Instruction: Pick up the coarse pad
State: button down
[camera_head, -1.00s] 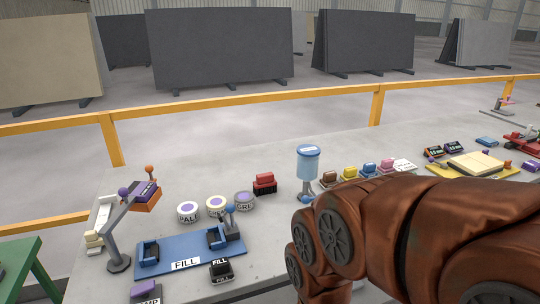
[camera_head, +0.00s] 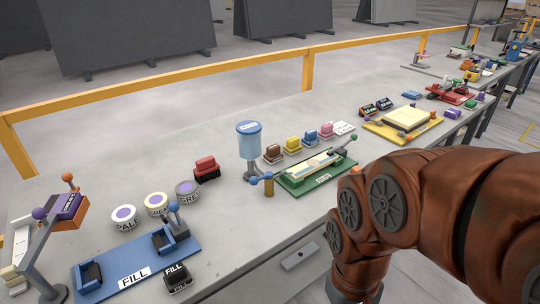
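Four-coloured hand blocks stand in a row on the slab bench: a brown pad (camera_head: 273,154), a yellow pad (camera_head: 292,145), a blue pad (camera_head: 310,136) and a pink pad (camera_head: 326,131). I cannot tell which of these is the coarse pad. A red-topped black block (camera_head: 206,168) stands apart, to their left. My brown arm reaches across the lower right, in front of the bench. My gripper is not in view.
A green fixture (camera_head: 318,178) lies in front of the pads, and a blue-topped dispenser (camera_head: 249,135) stands left of them. A blue FILL fixture (camera_head: 135,268), round tubs (camera_head: 157,203) and a purple-orange tool on a stand (camera_head: 68,208) are left. A yellow fixture (camera_head: 402,124) is right.

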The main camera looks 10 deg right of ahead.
aim_at(273, 154)
jog(key=u, duration=0.05)
jog(key=k, duration=0.4)
jog(key=u, duration=0.2)
jog(key=i, duration=0.8)
jog(key=u, duration=0.6)
jog(key=i, duration=0.55)
